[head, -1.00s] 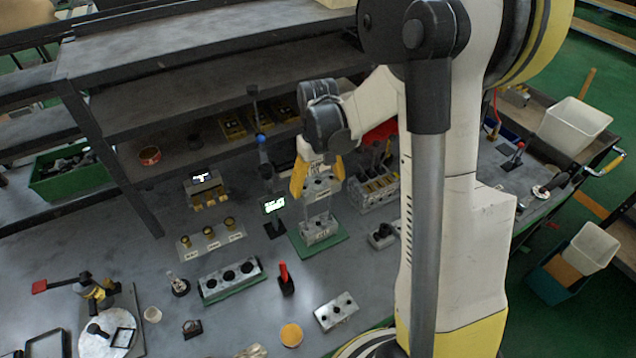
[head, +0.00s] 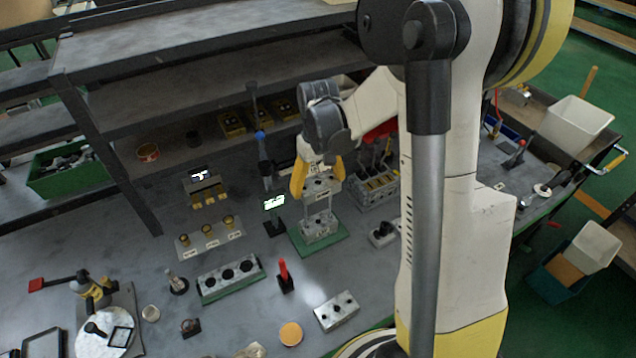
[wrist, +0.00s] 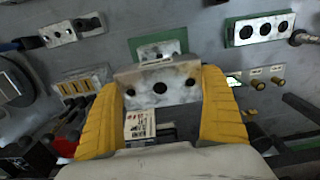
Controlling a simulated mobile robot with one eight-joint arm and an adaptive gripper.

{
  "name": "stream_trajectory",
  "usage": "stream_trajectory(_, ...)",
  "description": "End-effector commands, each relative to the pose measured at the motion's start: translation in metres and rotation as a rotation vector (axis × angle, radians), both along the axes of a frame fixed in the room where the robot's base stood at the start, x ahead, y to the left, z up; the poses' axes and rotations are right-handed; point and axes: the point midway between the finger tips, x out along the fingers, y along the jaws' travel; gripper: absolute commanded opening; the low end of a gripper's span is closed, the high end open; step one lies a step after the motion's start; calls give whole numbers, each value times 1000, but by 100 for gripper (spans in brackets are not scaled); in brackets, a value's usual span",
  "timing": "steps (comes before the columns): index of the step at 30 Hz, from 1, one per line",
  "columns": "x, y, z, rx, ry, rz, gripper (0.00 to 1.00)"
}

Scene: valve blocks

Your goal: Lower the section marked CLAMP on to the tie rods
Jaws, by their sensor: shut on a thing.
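My gripper (head: 318,182) is shut on a grey metal section (head: 321,190), one yellow finger on each side. In the wrist view the held section (wrist: 160,86) shows a face with several dark holes. Its marking is too small to read in the head view. It is held above a lower grey block (head: 319,226) on a green plate (head: 336,242), with a clear gap between. Thin upright tie rods (head: 331,206) show in that gap. I cannot tell whether their tips are inside the held section. In the wrist view the lower block (wrist: 160,49) is partly hidden behind it.
A small lit display (head: 273,202) on a stand and a blue-topped post (head: 262,140) are close left of the gripper. A slotted block (head: 378,188) with upright tools stands close right. A three-hole block (head: 230,277) lies at front left. Shelves (head: 200,100) rise behind.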

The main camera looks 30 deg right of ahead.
Motion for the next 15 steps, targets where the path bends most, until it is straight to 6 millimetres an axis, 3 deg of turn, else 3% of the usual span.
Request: stream_trajectory(15, 0, 0, -13, 0, 0, 0, 50)
